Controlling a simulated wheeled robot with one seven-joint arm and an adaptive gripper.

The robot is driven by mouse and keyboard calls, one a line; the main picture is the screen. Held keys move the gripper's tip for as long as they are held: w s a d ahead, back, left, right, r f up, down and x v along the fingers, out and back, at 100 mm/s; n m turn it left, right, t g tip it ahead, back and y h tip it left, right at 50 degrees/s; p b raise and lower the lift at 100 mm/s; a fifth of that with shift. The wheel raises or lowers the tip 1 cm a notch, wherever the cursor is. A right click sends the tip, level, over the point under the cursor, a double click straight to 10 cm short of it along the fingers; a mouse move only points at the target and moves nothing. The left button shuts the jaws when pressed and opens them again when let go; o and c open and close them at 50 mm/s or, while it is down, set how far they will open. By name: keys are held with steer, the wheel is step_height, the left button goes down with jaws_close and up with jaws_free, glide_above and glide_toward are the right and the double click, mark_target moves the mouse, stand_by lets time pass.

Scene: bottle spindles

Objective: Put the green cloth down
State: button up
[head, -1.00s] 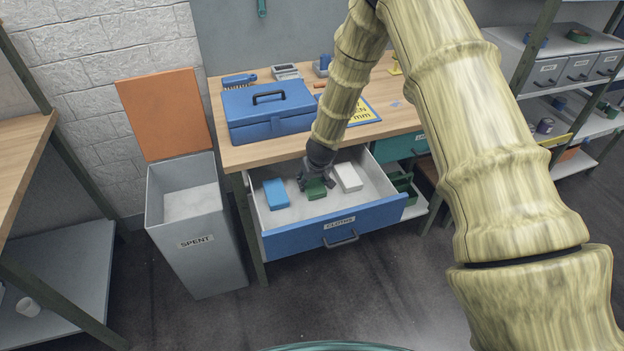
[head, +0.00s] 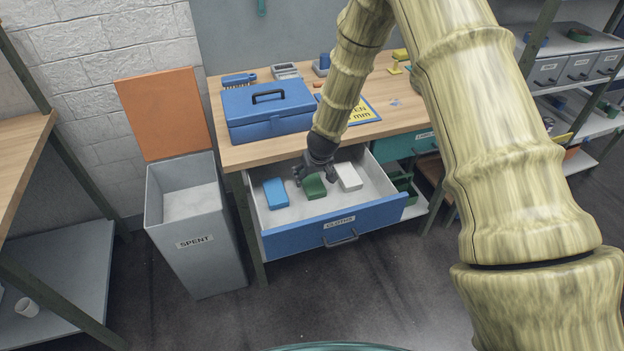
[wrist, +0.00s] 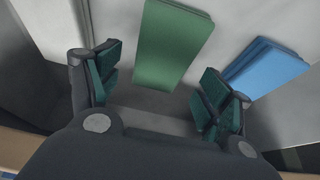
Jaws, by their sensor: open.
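The green cloth (head: 314,187) lies in the open blue-fronted drawer labelled CLOTHS (head: 385,214), between a blue cloth (head: 275,193) on the left and a white cloth (head: 348,177) on the right. In the wrist view the green cloth (wrist: 172,45) lies just beyond the fingertips, with the blue cloth (wrist: 264,68) to its right. My gripper (head: 316,176) is low over the drawer, at the back edge of the green cloth. In the wrist view its two green-padded fingers (wrist: 158,92) are spread apart with nothing between them.
A grey SPENT bin (head: 195,245) with its orange lid (head: 165,112) raised stands left of the drawer. A blue toolbox (head: 268,112) is on the bench above. A teal drawer (head: 400,146) is at the right.

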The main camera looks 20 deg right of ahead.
steer(key=b+v, duration=0.1)
steer(key=v, duration=0.7)
steer(key=shift+s+d, duration=0.2)
steer(key=shift+d, duration=0.05)
steer(key=shift+r, duration=0.1)
